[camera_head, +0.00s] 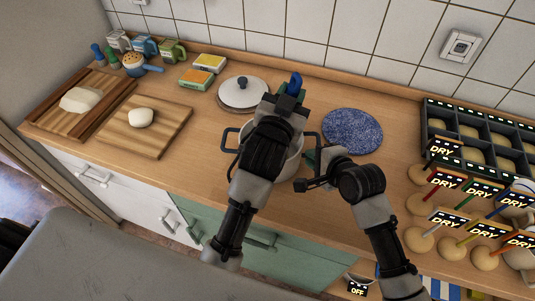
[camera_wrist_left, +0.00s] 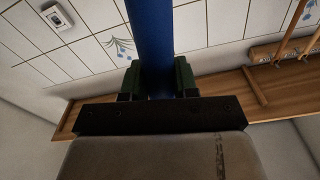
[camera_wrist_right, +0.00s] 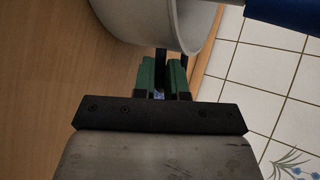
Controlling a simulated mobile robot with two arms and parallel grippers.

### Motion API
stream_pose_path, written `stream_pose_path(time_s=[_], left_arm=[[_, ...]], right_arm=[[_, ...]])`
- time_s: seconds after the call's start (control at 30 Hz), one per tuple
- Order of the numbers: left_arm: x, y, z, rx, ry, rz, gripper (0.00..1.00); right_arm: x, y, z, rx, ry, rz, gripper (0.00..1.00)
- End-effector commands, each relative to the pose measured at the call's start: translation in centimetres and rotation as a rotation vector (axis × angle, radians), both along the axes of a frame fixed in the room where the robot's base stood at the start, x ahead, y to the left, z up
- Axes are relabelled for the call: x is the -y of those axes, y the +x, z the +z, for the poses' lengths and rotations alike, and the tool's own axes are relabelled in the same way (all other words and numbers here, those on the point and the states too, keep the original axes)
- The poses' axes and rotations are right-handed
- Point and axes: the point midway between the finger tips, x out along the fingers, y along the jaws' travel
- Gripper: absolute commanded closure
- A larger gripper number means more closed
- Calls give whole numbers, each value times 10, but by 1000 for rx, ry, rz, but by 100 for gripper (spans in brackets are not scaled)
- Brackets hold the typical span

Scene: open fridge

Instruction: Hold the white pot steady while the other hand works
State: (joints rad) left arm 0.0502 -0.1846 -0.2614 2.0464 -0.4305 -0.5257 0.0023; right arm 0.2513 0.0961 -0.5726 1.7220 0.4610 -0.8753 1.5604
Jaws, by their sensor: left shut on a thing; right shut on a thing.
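The white pot (camera_head: 292,165) stands on the wooden counter, mostly hidden behind my left arm. Its dark left handle (camera_head: 230,140) shows. My right gripper (camera_head: 312,160) is at the pot's right side. In the right wrist view its green fingers (camera_wrist_right: 164,78) are shut on the pot's dark handle (camera_wrist_right: 161,58), next to the pot wall (camera_wrist_right: 160,25). My left gripper (camera_head: 291,96) is above the pot, shut on a blue handle (camera_head: 296,80). The blue handle also fills the upper middle of the left wrist view (camera_wrist_left: 150,40). The utensil's lower end is hidden in the head view.
A blue speckled round mat (camera_head: 352,131) lies right of the pot. A white lid (camera_head: 243,93) lies behind it. Boards with dough (camera_head: 145,132) are at left. A dark compartment tray (camera_head: 430,125) and several "DRY" labels (camera_head: 442,150) crowd the right.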

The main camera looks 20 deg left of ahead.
Motion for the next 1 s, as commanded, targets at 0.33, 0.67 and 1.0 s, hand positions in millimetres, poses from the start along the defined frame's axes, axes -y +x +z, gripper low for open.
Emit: stream_pose_path(time_s=[0.33, 0.67, 1.0], left_arm=[[14, -5, 16, -16, -57, -12, 100], [11, -2, 34, -8, -55, -5, 100], [4, 0, 34, -9, -56, -2, 100]], right_arm=[[-1, 0, 2, 3, 6, -1, 100], [-1, 0, 2, 3, 6, -1, 100], [-1, 0, 2, 3, 5, 0, 100]])
